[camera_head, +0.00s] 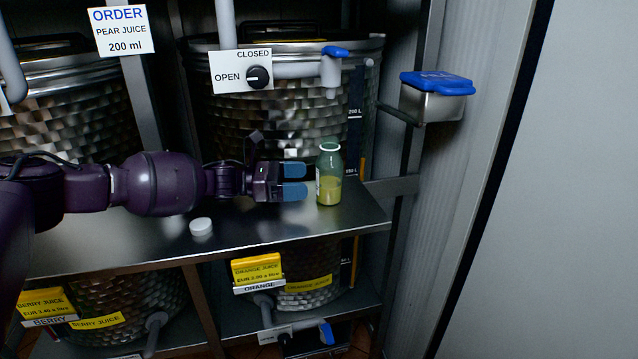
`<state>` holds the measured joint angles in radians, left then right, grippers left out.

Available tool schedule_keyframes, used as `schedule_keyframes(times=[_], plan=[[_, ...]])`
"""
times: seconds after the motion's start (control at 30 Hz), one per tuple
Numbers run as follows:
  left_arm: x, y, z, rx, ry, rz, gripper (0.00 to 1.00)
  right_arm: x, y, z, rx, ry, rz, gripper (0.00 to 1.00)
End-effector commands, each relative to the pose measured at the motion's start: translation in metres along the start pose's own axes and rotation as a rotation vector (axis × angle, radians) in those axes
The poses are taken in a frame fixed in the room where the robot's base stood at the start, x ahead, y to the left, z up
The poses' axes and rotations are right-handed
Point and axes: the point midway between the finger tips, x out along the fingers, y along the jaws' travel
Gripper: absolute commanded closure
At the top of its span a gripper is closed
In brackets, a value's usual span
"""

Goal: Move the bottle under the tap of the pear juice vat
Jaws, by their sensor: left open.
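A small green-tinted bottle (329,174) with yellowish liquid in its lower part stands upright and uncapped on the metal shelf (270,225). My left gripper (294,181) comes in from the left with blue fingertips pointing right. It is open, just left of the bottle, and holds nothing. Above the bottle is a tap (331,70) with a blue lever, in front of a large steel vat (270,120). No pear label shows on this vat. An order card (120,30) reads pear juice, 200 ml. My right gripper is not in view.
A white cap (201,227) lies on the shelf. An open/closed dial (258,77) is on the vat's pipe. A blue-lidded steel box (436,95) hangs at right. Orange (258,271) and berry (46,306) labels mark the lower vats. The shelf is clear in front of the bottle.

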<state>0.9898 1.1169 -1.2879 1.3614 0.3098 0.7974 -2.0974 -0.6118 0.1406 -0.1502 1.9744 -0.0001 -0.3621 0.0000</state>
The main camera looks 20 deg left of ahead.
Motion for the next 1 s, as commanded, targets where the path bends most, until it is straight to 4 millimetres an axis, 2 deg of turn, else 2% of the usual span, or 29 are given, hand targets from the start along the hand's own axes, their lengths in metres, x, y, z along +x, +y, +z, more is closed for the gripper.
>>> schedule_keyframes(times=[0.1, 0.33, 0.67, 1.0], plan=[[-0.022, 0.000, -0.002, 0.000, 0.001, 0.001, 0.13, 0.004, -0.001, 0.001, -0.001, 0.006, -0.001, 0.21], [-0.046, 0.000, -0.001, 0.001, 0.000, 0.000, 0.13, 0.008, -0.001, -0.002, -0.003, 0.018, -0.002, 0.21], [-0.050, 0.000, 0.001, 0.000, -0.001, -0.002, 0.13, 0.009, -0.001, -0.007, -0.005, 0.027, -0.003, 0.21], [-0.050, -0.002, 0.001, 0.000, -0.003, -0.003, 0.13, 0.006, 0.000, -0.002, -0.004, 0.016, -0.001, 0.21]])
